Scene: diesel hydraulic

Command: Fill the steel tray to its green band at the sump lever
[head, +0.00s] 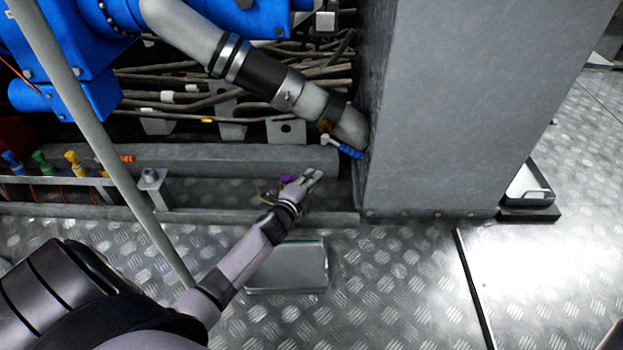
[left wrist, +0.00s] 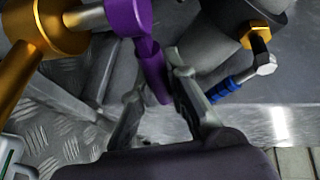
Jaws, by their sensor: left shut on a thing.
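My left gripper (head: 308,180) reaches over the low sill beside the big grey housing. In the left wrist view my left gripper (left wrist: 155,90) is shut on the lower end of a purple lever (left wrist: 152,62). The purple lever also shows in the head view (head: 288,180), partly hidden by the gripper. The steel tray (head: 288,275) sits on the floor just below the gripper and forearm. A faint greenish line shows near its far edge; its fill level cannot be told. My right gripper is not in view.
A blue-handled lever (head: 345,149) is close to the right of my gripper, under a grey pipe (head: 318,102); it also shows in the left wrist view (left wrist: 228,88). Blue, green and yellow valves (head: 42,160) stand at left. Another tray (head: 530,182) is at right. A pole (head: 105,145) crosses the left.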

